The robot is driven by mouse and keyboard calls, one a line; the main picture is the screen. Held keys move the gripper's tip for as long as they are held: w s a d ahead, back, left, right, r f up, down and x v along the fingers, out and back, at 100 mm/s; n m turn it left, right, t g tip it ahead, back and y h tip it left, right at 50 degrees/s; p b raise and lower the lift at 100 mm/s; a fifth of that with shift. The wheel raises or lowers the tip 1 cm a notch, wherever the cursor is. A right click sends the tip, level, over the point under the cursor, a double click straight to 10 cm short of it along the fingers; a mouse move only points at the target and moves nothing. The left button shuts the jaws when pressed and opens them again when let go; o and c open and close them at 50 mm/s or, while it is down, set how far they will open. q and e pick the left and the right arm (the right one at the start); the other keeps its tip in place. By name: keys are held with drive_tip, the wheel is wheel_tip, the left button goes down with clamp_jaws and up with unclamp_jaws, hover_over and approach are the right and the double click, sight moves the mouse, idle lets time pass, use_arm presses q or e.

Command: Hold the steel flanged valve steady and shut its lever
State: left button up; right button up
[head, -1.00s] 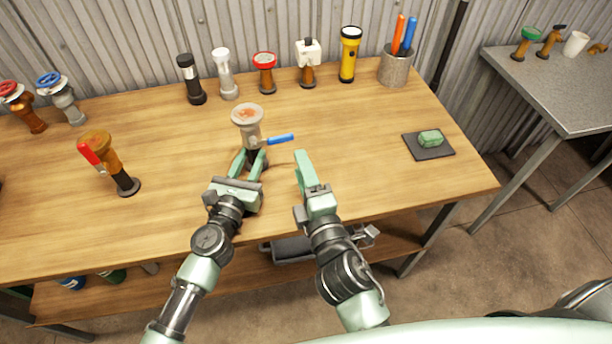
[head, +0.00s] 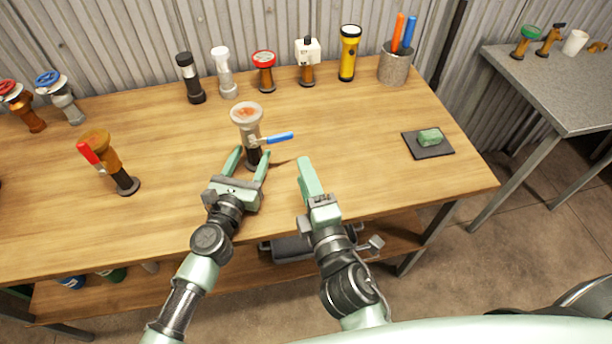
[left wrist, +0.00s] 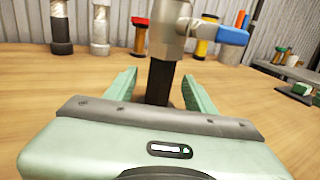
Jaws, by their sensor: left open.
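The steel flanged valve (head: 248,115) stands upright on the wooden table on a black base. Its blue lever (head: 280,138) sticks out sideways to the right, across the upright body. My left gripper (head: 252,154) is open, its fingers either side of the black base with gaps between. In the left wrist view the valve's steel body (left wrist: 172,20) and blue lever (left wrist: 226,35) stand just ahead, above the fingers. My right gripper (head: 305,162) is right of the valve, below the lever and apart from it; its fingers overlap, so its opening is unclear.
An orange valve with a red lever (head: 105,160) stands to the left. Several valves and torches, including a yellow torch (head: 348,55), line the back beside a pen cup (head: 394,68). A green sponge (head: 429,137) lies on a dark mat at right. The table between is clear.

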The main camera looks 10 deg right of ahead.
use_arm(q)
drive_tip(key=v, duration=1.2)
drive_tip(key=shift+s, duration=0.1)
